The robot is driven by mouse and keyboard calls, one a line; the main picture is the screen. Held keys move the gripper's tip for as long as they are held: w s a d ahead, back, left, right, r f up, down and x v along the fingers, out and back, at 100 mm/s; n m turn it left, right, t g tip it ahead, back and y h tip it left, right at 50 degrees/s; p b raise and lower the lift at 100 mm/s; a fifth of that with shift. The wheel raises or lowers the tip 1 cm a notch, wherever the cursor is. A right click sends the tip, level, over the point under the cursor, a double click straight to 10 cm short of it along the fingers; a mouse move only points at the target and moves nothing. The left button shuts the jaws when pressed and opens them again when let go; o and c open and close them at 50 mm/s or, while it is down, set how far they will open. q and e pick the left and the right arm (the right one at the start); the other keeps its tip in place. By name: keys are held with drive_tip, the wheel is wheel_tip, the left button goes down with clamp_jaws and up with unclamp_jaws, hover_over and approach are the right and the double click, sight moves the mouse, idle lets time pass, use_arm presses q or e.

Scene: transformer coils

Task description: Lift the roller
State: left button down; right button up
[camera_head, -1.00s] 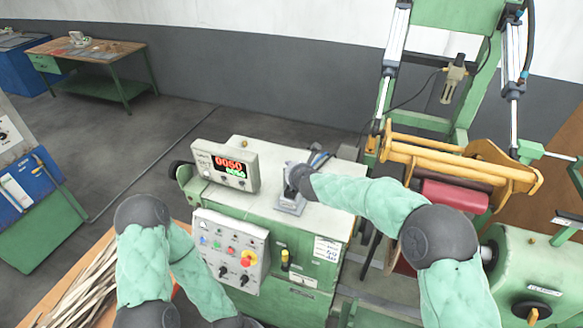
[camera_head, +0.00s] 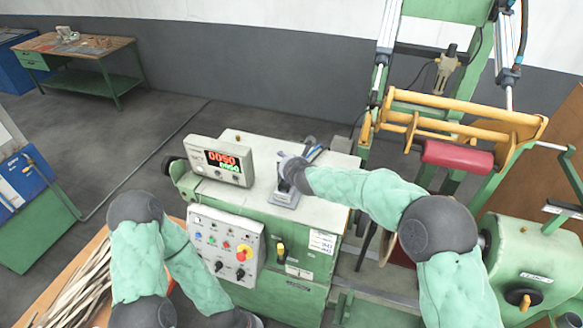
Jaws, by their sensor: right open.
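The red roller (camera_head: 458,158) hangs in a yellow frame (camera_head: 460,116) on the green machine at the right of the head view. My right gripper (camera_head: 284,168) is over a small grey lever unit (camera_head: 286,196) on top of the pale green control cabinet (camera_head: 262,140). The wrist partly hides the gripper's fingers and the lever, so contact is unclear. A grey knob-like part (camera_head: 309,142) shows just behind the gripper. The jaws are open. My left arm is folded at the lower left and its gripper does not show.
A red digital counter (camera_head: 220,162) stands on the cabinet's left end. A button panel (camera_head: 225,243) is on its front. A table with wooden strips (camera_head: 75,280) is at the lower left. A workbench (camera_head: 85,58) stands far back. The floor between is clear.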

drive_tip(key=v, duration=1)
drive_tip(key=shift+s+d, duration=0.15)
drive_tip(key=shift+s, duration=0.2)
drive_tip(key=shift+r, duration=0.15)
